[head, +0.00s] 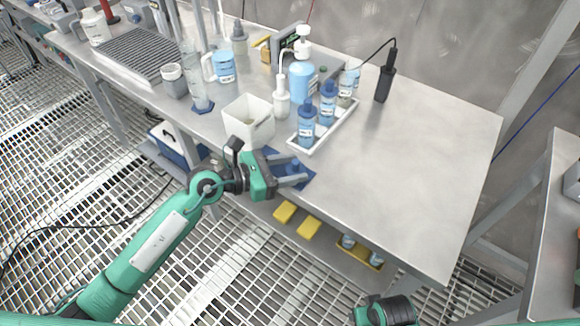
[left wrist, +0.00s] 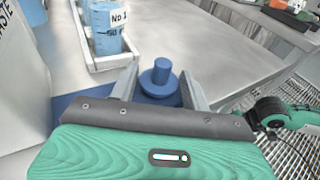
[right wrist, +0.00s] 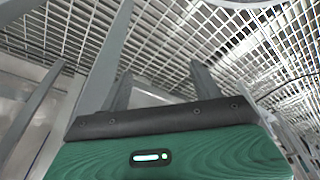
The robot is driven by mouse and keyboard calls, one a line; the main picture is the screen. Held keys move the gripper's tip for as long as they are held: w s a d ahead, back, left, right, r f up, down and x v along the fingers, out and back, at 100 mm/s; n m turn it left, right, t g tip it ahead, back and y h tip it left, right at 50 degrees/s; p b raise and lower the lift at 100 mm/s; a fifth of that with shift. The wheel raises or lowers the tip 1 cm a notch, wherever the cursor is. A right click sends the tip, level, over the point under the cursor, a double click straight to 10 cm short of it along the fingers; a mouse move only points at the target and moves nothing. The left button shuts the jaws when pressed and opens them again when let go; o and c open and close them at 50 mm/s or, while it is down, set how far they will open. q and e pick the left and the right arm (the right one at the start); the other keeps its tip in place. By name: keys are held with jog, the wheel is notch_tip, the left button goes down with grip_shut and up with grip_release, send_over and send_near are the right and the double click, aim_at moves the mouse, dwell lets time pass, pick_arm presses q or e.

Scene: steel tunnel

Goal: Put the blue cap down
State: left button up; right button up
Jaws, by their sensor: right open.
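The blue cap (left wrist: 160,79) has a round flange and a narrower upright knob. It is between the two fingers of my left gripper (left wrist: 160,88), which are drawn in to about the flange's width on both sides. In the head view the left gripper (head: 292,172) and the cap (head: 293,166) are over the dark blue mat (head: 303,180) at the table's front edge. I cannot tell whether the cap touches the mat. My right gripper (right wrist: 160,85) is open and empty, with floor grating behind it.
A white bin (head: 247,122) stands behind the left gripper. A white tray (head: 322,138) with blue-capped bottles (head: 307,127) is just beyond the mat. A black handheld tool (head: 384,82) stands farther back. The table's right half (head: 420,165) is clear.

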pick_arm(q)
jog(key=shift+o, duration=1.1)
pick_arm(e)
jog(key=shift+r, duration=0.1)
pick_arm(q)
jog(key=shift+r, duration=0.15)
pick_arm(e)
jog(key=shift+r, duration=0.1)
pick_arm(q)
jog(key=shift+s+a, duration=0.1)
jog(key=shift+a, duration=0.2)
jog(key=b+v, duration=0.1)
jog(key=v, duration=1)
jog(key=shift+a+r, duration=0.15)
jog(key=shift+a, duration=0.05)
pick_arm(e)
jog(key=shift+w+v, duration=0.25)
jog(key=shift+v, duration=1)
